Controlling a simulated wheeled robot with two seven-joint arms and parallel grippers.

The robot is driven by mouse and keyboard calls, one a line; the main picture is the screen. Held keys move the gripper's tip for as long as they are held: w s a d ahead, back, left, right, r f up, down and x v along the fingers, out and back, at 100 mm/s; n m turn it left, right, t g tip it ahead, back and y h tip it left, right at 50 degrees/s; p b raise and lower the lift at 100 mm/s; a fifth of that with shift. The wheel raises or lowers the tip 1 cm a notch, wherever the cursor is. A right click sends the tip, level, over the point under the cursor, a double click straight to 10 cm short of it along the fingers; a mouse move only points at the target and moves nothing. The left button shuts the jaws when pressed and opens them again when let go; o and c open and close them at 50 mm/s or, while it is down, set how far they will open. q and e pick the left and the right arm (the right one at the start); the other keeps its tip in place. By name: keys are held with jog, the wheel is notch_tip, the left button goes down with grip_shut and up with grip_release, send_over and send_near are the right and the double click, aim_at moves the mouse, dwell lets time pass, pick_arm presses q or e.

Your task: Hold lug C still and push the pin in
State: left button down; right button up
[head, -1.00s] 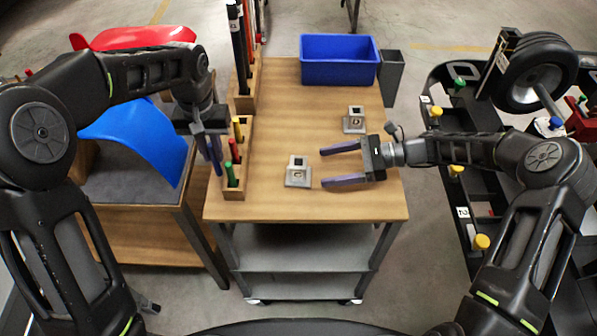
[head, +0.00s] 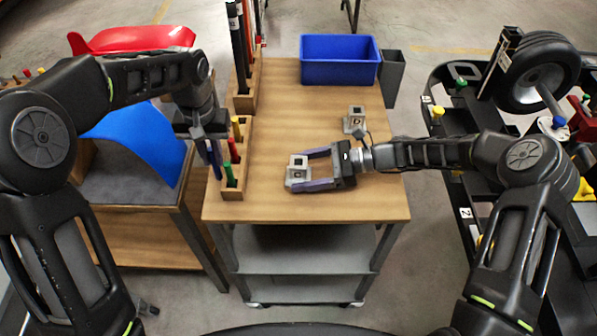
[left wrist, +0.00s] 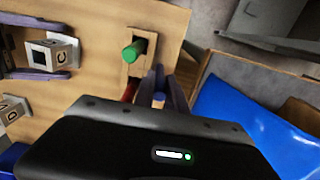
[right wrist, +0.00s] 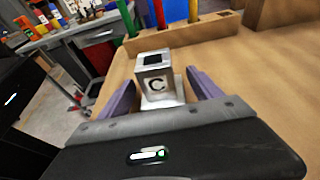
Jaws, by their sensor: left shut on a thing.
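My right gripper (head: 306,168) is open, with one finger on each side of lug C; gaps show in the right wrist view. My left gripper (head: 214,158) is shut on a slim pin (left wrist: 158,100) beside the wooden rack, left of lug C. Most of the pin is hidden by the fingers.
Lug D (head: 354,120) stands behind lug C. The wooden rack (head: 231,195) holds green, red and yellow pieces along the cart's left side. A blue bin (head: 340,72) and a grey cup (head: 392,80) are at the back. The front cart top is clear.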

jog(key=c, duration=1.1)
pick_arm(q)
jog(key=shift+w+r, duration=0.15)
jog(key=shift+w, duration=0.05)
jog(key=w+r+m, duration=0.2)
jog(key=w+r, duration=0.4)
jog(key=s+d+r+m, duration=0.1)
jog(key=s+d+m, duration=0.1)
jog(key=d, duration=0.8)
jog(key=s+d+r+m, duration=0.1)
jog(key=s+d+m, duration=0.1)
jog(key=d, duration=0.7)
jog(key=shift+s+d, duration=0.35)
jog(key=shift+s, duration=0.4)
jog(key=shift+r, duration=0.1)
